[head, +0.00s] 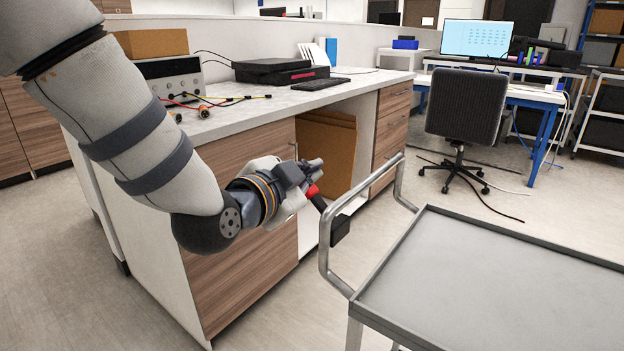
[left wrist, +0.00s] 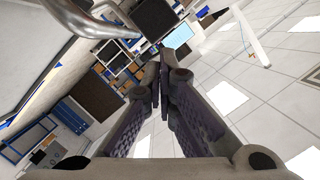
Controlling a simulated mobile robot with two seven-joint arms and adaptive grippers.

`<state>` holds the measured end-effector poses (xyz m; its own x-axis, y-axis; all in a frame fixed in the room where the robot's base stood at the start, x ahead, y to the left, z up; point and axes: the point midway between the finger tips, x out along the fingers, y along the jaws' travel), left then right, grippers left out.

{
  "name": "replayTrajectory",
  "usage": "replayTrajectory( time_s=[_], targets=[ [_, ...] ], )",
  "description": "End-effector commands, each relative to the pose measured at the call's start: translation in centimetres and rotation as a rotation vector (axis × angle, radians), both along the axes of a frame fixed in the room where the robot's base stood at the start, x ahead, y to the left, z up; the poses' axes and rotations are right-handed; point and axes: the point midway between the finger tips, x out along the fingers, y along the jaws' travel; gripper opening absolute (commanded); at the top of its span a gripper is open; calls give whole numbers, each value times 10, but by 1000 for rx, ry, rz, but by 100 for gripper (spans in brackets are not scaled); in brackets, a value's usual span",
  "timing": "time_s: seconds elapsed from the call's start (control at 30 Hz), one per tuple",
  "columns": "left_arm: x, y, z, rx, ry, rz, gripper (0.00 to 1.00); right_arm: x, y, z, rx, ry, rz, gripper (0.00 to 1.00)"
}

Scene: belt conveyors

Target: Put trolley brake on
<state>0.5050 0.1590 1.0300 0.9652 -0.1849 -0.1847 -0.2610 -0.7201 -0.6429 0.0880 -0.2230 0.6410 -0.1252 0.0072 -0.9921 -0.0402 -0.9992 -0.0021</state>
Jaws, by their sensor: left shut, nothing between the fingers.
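The trolley (head: 500,290) stands at the lower right with a flat grey top and a bent metal handle (head: 327,245). A black block (head: 340,231) sits on the handle. The brake lever, black with a red part (head: 313,190), slants up and left from the block. My left gripper (head: 317,168) is shut and empty, just above the red end of the lever; I cannot tell whether they touch. In the left wrist view, the fingers (left wrist: 165,60) come together, and the metal handle (left wrist: 95,25) crosses the upper left. My right gripper is out of view.
A workbench (head: 240,115) with wooden doors stands close behind my left arm, carrying instruments and cables. A cardboard box (head: 325,150) is in its open bay. An office chair (head: 467,110) and a desk with a monitor (head: 478,40) are farther back.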

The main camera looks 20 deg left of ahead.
Motion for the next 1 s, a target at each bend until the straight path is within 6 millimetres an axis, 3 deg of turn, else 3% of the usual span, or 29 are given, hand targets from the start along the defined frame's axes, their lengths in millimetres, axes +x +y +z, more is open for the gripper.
replayTrajectory(
  time_s=[0.27,0.5,1.0],
  targets=[
    [56,-8,-18,-1,8,2,0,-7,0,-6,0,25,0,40],
    [61,12,-40,-2,4,1,0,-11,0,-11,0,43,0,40],
    [64,15,-42,-6,3,0,0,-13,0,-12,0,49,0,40]
  ],
)
